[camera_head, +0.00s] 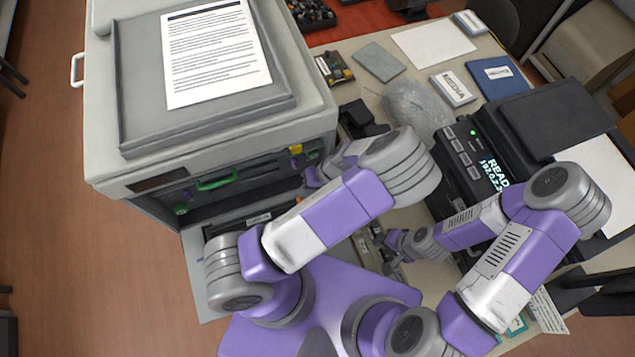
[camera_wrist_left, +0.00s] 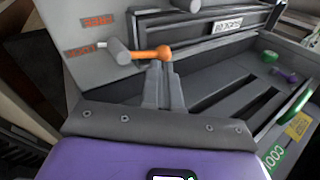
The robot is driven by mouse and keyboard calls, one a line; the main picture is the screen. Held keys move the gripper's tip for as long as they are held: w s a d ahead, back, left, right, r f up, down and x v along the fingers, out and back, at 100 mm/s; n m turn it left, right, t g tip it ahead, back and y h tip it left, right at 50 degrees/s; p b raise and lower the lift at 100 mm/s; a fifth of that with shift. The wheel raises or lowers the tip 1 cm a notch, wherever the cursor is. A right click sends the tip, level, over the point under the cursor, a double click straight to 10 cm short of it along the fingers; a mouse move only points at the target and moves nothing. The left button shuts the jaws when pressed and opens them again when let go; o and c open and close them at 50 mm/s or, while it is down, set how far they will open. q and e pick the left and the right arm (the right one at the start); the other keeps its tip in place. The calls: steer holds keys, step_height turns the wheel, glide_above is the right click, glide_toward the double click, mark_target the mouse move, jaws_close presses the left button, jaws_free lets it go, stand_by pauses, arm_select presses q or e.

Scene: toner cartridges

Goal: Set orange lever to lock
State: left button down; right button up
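In the left wrist view the orange lever (camera_wrist_left: 150,53) lies roughly level and carries a pale grey knob (camera_wrist_left: 120,51) at its left end. The knob points toward the lower of two red labels (camera_wrist_left: 80,48); the upper label (camera_wrist_left: 97,22) is above it. I cannot read either label surely. My left gripper (camera_wrist_left: 163,66) has its fingers together, tips at or just below the lever's right end; I cannot tell whether they touch. My right gripper (camera_head: 388,254) is over the desk.
The large printer (camera_head: 110,172) stands at the left with its front open, showing a green handle (camera_head: 218,181). A black machine with a READY display (camera_head: 490,178) stands at the right. Boxes, a clear bag (camera_head: 415,108) and papers cover the desk between and behind.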

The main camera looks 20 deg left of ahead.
arm_select(q)
steer(key=shift+w+d, duration=0.25)
steer(key=shift+d, duration=0.55)
steer(key=v, duration=0.7)
steer(key=shift+r, duration=0.25)
steer(key=shift+f, duration=0.1)
